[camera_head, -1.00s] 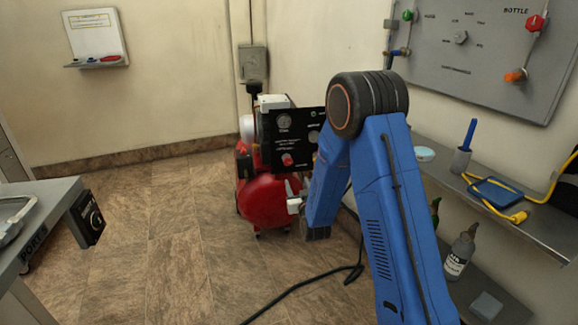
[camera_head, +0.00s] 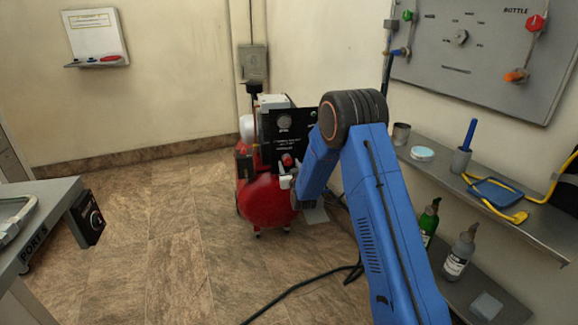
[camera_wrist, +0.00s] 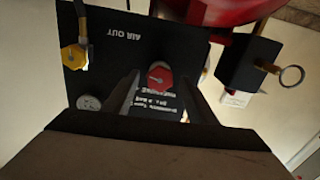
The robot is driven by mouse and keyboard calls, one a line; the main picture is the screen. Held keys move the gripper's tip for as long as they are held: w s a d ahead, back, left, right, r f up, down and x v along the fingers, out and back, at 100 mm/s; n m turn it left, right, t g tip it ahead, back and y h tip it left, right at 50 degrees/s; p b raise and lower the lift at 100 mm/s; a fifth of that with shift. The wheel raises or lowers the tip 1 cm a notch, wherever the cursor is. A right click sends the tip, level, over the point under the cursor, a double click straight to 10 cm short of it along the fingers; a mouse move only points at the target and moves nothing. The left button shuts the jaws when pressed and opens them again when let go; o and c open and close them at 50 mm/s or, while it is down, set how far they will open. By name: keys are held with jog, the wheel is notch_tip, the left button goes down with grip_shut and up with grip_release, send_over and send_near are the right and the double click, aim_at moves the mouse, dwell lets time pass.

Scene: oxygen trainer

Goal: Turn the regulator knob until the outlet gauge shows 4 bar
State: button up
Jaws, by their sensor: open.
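The red regulator knob (camera_head: 287,160) sits low on the black panel (camera_head: 272,139) of the red compressor. In the wrist view the panel is upside down, and the red knob (camera_wrist: 159,76) shows between my gripper's (camera_wrist: 160,84) two fingers. My gripper is open, with a finger on either side of the knob; whether they touch it I cannot tell. A small pale gauge (camera_wrist: 88,103) shows at the panel's lower left in the wrist view; its reading is too small to make out. One gauge (camera_head: 284,120) shows in the head view, also unreadable. My arm hides the panel's right side there.
A yellow fitting (camera_wrist: 73,58) and a black block with a ring (camera_wrist: 250,64) stand out near the knob. The shelf (camera_head: 500,209) and wall panel (camera_head: 480,60) are at right. A black hose (camera_head: 310,284) crosses the floor.

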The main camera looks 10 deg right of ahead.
jog(key=shift+w, duration=0.35)
jog(key=shift+c, duration=0.4)
jog(key=c, duration=1)
jog(key=m, duration=0.8)
jog(key=shift+m, duration=0.3)
